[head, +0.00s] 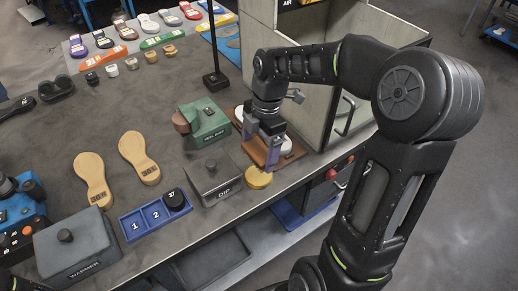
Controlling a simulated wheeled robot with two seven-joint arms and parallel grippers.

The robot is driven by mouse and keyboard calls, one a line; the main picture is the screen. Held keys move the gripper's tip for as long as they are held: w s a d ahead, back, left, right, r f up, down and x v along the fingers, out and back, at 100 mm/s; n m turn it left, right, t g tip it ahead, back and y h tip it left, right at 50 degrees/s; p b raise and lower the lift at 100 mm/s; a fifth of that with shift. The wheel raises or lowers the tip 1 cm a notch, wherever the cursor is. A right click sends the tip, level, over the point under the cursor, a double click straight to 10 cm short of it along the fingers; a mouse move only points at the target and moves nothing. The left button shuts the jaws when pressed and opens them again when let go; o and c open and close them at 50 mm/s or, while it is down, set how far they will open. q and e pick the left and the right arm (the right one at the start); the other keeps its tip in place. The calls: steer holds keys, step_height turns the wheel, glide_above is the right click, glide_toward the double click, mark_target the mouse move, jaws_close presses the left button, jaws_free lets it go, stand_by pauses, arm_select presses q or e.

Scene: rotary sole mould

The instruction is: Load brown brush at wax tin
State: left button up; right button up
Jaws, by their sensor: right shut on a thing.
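My right gripper (264,138) points down at the front edge of the bench, shut on the brown brush (263,154). The brush hangs just above or on the round yellow wax tin (258,179); I cannot tell if they touch. The tin sits right of the grey DIP box (214,178).
A green block (205,124) and a brown board (293,150) lie close to the right gripper. Two tan soles (139,157), a blue numbered tray (147,222) and the WARMER box (77,247) stand left. A cabinet (306,105) and thin black post (214,60) rise behind.

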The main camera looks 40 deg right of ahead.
mark_target(257, 176)
steer(key=shift+f+b, duration=2.25)
steer(key=shift+f, duration=0.75)
steer(key=shift+f+b, duration=0.35)
steer(key=shift+f, duration=0.25)
steer(key=shift+r, duration=0.15)
step_height(257, 176, up, 7)
steer(key=p, duration=0.5)
steer(key=shift+p, duration=0.3)
stand_by(0.6)
